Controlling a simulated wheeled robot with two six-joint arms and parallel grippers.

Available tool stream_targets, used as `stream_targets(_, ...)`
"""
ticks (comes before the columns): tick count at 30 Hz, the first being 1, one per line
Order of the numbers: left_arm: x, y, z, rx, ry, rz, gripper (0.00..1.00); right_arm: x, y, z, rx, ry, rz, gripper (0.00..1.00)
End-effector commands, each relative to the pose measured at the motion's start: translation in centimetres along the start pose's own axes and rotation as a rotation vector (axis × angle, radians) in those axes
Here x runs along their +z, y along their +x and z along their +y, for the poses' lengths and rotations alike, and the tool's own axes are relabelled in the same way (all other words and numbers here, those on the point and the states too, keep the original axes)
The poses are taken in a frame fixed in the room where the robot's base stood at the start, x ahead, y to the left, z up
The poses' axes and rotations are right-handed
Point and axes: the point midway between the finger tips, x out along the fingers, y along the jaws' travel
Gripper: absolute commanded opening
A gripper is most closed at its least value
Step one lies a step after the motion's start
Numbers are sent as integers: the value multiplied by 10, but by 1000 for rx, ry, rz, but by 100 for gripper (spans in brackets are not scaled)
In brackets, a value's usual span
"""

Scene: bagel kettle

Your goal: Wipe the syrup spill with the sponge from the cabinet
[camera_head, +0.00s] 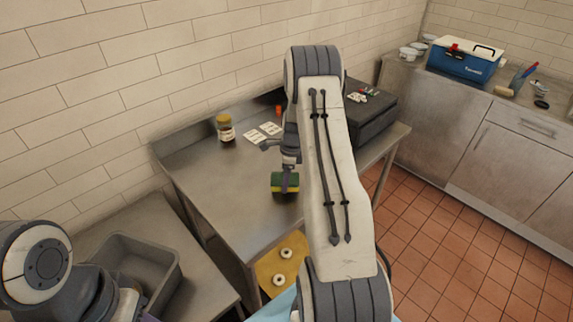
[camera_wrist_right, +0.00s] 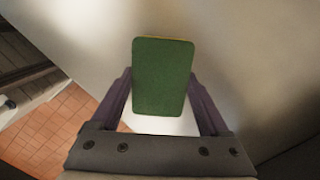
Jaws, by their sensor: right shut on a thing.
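A green and yellow sponge (camera_head: 284,183) is at the front part of the steel table (camera_head: 215,185) in the head view. My right gripper (camera_head: 288,178) points down and is shut on the sponge. In the right wrist view the sponge's green face (camera_wrist_right: 162,76) sits between the two fingers of the right gripper (camera_wrist_right: 163,100). I cannot tell whether the sponge touches the table. No syrup spill can be made out; my right arm hides part of the table. My left gripper is not in view; only part of the left arm shows at lower left.
A jar (camera_head: 226,130) with a yellow lid and white cards (camera_head: 262,132) lie toward the wall. A dark case (camera_head: 365,115) stands at the right end. A board with bagels (camera_head: 280,281) is at the front. A grey bin (camera_head: 135,265) is at left. A blue cooler (camera_head: 466,62) stands on the far counter.

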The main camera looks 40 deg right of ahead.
Motion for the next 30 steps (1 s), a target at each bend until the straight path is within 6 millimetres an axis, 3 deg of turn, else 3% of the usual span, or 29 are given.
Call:
stream_targets(15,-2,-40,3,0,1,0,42,5,-50,-1,-1,1,0,27)
stream_targets(30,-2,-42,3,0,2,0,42,5,-52,-1,-1,1,0,27)
